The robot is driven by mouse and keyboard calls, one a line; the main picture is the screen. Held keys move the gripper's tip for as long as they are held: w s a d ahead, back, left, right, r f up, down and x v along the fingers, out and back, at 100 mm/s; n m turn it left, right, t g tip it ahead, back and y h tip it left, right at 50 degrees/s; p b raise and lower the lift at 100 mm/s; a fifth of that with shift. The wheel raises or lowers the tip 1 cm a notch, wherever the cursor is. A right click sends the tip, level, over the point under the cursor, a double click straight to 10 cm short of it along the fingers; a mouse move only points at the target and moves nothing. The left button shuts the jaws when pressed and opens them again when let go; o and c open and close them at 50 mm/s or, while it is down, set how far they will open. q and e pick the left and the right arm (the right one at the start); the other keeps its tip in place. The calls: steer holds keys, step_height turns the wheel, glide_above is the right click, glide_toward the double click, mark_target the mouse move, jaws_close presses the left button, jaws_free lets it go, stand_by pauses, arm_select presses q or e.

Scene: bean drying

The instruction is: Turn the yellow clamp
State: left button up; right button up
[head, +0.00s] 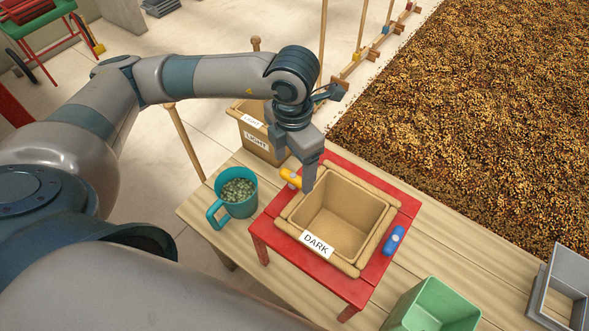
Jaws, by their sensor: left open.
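The yellow clamp (290,178) sits on the red stand (382,278) at the back left rim of the box labelled DARK (333,258). It is a small bar with a pale pivot at its middle. My left gripper (308,186) points down just right of the clamp, close to its end. I cannot tell whether they touch. The gripper is open, though its fingers overlap in this view. A blue clamp (394,240) lies on the stand at the right side of the box. The DARK box is empty. My right gripper is not in view.
A teal mug (234,196) of green beans stands left of the stand on the wooden table (440,262). A box labelled LIGHT (257,137) is behind. A green bin (436,306) and a grey frame (562,287) are at the right. Brown beans cover the ground beyond.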

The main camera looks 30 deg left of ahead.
mark_target(293, 175)
arm_select(q)
steer(key=shift+r+p, duration=1.05)
steer(key=shift+r, duration=1.15)
